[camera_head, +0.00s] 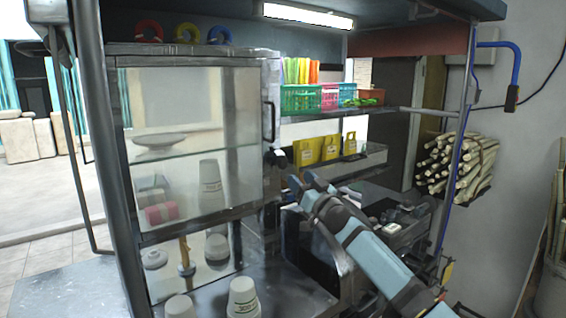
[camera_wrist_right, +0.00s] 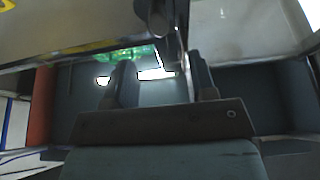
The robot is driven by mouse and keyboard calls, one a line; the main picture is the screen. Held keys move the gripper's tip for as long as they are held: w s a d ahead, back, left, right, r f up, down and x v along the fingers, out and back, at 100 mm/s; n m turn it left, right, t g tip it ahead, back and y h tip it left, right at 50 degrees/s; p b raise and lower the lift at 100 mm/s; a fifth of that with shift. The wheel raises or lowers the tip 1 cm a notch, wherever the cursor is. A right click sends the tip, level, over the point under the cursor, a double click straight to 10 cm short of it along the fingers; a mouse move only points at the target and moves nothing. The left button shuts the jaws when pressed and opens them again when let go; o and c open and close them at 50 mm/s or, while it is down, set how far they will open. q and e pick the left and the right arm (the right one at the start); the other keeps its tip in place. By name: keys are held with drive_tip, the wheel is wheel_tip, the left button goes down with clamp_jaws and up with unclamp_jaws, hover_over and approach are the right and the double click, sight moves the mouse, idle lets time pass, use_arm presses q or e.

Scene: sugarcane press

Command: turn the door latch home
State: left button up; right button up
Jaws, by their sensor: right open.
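A glass-fronted cabinet door (camera_head: 190,130) fills the left of the head view, with a dark vertical handle (camera_head: 268,121) on its right edge. The door latch (camera_head: 276,157) shows small just below the handle; its exact angle is hard to tell. My right gripper (camera_head: 299,182) is open just right of and below the latch. In the right wrist view, the open right gripper (camera_wrist_right: 164,82) points up, with a rounded part, likely the latch (camera_wrist_right: 156,16), beyond its fingertips. A thin edge runs down near the right finger; contact cannot be told. My left gripper is not in view.
Colored baskets (camera_head: 301,98) stand on a shelf behind, with yellow bags (camera_head: 307,151) below. Stacked cups (camera_head: 243,297) stand on the metal counter (camera_head: 215,285) under the door. Press machinery (camera_head: 402,235) lies right of the cabinet, close to my right arm. Cane bundles (camera_head: 460,165) hang at the right.

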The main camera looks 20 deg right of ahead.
sight(284, 163)
drive_tip(key=x, duration=0.9)
drive_tip(key=shift+f, duration=0.15)
drive_tip(key=c, duration=0.9)
